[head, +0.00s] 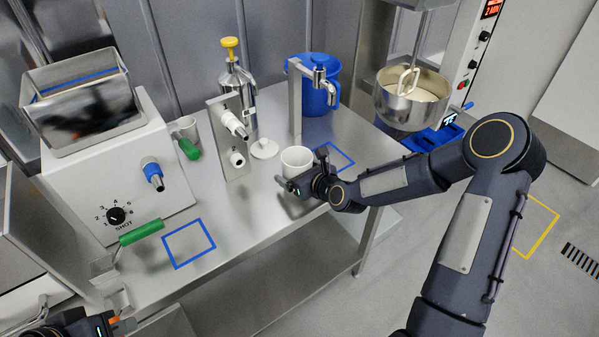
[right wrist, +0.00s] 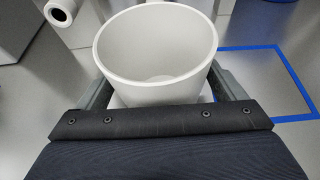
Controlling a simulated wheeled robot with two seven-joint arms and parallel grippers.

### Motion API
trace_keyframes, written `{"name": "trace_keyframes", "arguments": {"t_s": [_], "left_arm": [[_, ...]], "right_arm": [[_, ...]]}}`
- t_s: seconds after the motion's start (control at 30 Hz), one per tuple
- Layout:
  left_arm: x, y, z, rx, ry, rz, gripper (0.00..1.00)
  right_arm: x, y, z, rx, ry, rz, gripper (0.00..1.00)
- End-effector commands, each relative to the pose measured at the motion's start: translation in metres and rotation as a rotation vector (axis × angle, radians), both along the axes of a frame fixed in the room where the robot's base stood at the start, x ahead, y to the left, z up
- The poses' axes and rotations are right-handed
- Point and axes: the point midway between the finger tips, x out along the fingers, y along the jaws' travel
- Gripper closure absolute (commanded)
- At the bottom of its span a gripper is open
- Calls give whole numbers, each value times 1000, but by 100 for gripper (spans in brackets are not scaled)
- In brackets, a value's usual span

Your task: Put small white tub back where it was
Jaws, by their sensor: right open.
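The small white tub (head: 297,158) stands upright and open-topped on the steel table, just left of a blue outlined square (head: 350,163). In the right wrist view the tub (right wrist: 158,75) looks empty, and the blue outline (right wrist: 285,75) lies to its right. My right gripper (head: 296,182) is open around the tub, one finger on each side; contact is hard to tell. A white round lid (head: 264,149) lies left of the tub. My left gripper (head: 92,328) shows only partly at the bottom left, and its jaws are unclear.
A steel nozzle post (head: 230,140) and a tap post (head: 296,95) stand close behind. A blue jug (head: 318,85) is at the back. A second blue square (head: 188,243) lies empty at the front. The shot machine (head: 110,170) stands left; a mixer bowl (head: 410,100) is right.

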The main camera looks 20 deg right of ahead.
Motion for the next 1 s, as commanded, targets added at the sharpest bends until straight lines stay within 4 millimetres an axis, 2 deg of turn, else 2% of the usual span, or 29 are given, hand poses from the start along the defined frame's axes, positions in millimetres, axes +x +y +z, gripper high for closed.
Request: {"name": "trace_keyframes", "arguments": {"t_s": [0.1, 0.17, 0.43, 0.6, 0.8, 0.9, 0.97, 1.0], "left_arm": [[0, 0, 7, 0, 0, 0, 100], [0, 0, 2, 0, -1, 0, 100], [0, 0, -7, 0, 0, 0, 100], [0, 0, -4, 0, 0, 0, 100], [0, 0, -2, 0, 0, 0, 100], [0, 0, -1, 0, 0, 0, 100], [0, 0, -1, 0, 0, 0, 100], [0, 0, -1, 0, 0, 0, 100]], "right_arm": [[0, 0, 7, -1, 0, 1, 10], [-6, -4, 5, -1, 0, -2, 10], [-56, -22, 27, -4, -1, -5, 10], [-85, -32, 41, -3, 0, -4, 10], [-102, -37, 49, -5, 0, 1, 10], [-108, -37, 49, -87, 3, 37, 10], [-115, -36, 49, -209, 9, 91, 10], [-122, -36, 49, -324, 13, 146, 10]]}}
